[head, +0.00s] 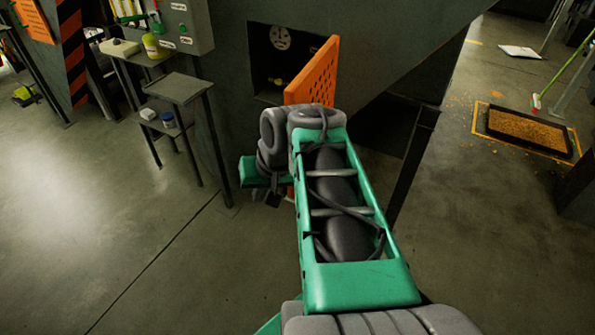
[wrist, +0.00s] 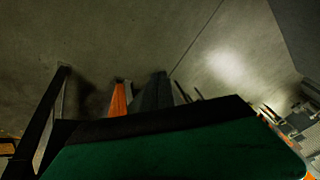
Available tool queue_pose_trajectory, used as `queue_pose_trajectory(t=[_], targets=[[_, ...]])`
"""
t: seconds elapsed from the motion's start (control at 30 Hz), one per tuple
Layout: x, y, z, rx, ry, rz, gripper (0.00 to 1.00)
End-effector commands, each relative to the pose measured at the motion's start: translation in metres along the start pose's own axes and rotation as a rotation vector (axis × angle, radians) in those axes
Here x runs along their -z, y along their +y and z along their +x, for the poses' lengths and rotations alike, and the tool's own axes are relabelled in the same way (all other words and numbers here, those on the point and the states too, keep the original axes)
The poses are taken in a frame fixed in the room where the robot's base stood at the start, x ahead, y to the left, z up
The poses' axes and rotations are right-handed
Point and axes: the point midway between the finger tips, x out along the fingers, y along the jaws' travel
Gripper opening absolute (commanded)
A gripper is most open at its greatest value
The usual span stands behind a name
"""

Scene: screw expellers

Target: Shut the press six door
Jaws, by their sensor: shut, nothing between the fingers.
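The press door (head: 316,74) is an orange perforated panel in the head view. It stands open, swung out from the dark press wall at the right side of a square opening (head: 268,72). My gripper (head: 272,198) is low in front of the press, below the door, and partly hidden by my green arm. It is shut and empty. My arm also covers the lower part of the door. In the wrist view, dark finger shapes (wrist: 155,92) show beside an orange strip (wrist: 118,101); I cannot tell whether they touch it.
Left of the opening stand a small metal table (head: 178,88) with a lower shelf and a grey control box (head: 184,25). A dark slanted post (head: 413,165) stands right of my arm. A tray of orange-brown grains (head: 527,128) lies at the right.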

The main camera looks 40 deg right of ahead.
Motion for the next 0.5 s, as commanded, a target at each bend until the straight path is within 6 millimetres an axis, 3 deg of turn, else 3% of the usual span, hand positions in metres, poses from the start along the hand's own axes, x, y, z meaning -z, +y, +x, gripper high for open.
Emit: queue_pose_trajectory(t=[0.03, 0.1, 0.3, 0.4, 0.5], targets=[[0.020, 0.022, -0.020, -0.001, 0.056, 0.083, 0.00], [0.034, 0.052, -0.037, 0.008, 0.115, 0.186, 0.00], [0.049, 0.127, -0.086, 0.018, 0.257, 0.416, 0.00], [0.049, 0.144, -0.100, 0.019, 0.291, 0.466, 0.00], [0.050, 0.149, -0.101, 0.022, 0.302, 0.479, 0.00]])
